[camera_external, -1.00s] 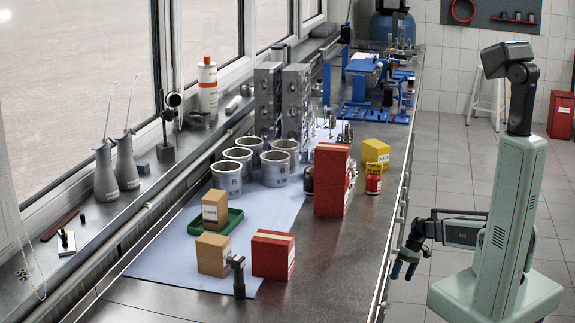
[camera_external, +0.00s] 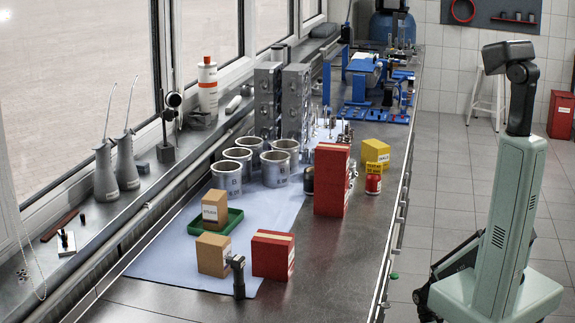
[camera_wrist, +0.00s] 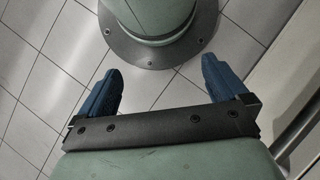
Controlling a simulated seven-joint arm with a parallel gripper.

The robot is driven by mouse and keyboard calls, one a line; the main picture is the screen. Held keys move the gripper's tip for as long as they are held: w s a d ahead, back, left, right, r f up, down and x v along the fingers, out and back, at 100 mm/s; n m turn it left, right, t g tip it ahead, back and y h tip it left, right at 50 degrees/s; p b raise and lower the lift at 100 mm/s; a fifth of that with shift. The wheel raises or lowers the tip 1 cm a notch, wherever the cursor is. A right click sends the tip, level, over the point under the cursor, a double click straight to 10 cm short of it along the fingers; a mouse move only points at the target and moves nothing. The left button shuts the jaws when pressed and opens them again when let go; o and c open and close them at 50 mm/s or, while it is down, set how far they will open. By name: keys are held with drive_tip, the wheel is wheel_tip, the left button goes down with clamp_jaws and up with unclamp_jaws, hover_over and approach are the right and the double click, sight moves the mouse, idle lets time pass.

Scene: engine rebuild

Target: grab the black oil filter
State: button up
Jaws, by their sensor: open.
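A dark cylinder, likely the black oil filter (camera_external: 309,181), stands upright on the workbench, partly hidden behind the left edge of a tall red box stack (camera_external: 331,180). My gripper shows in the wrist view (camera_wrist: 160,70) with its two blue fingers spread wide and nothing between them. Below it are floor tiles and a green round base. In the external view my arm is folded low beside the green column, off the bench's right side, far from the filter; the fingers cannot be made out there.
A red can with a yellow top (camera_external: 373,180) and a yellow box (camera_external: 376,152) stand right of the red stack. Several metal cylinder liners (camera_external: 275,168) stand left of the filter. Cardboard boxes, a red box (camera_external: 273,256) and a green tray (camera_external: 233,218) are nearer. The bench's front right is bare.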

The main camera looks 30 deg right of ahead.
drive_tip(key=shift+s, duration=0.9)
drive_tip(key=shift+f, duration=0.1)
drive_tip(key=shift+c, duration=0.8)
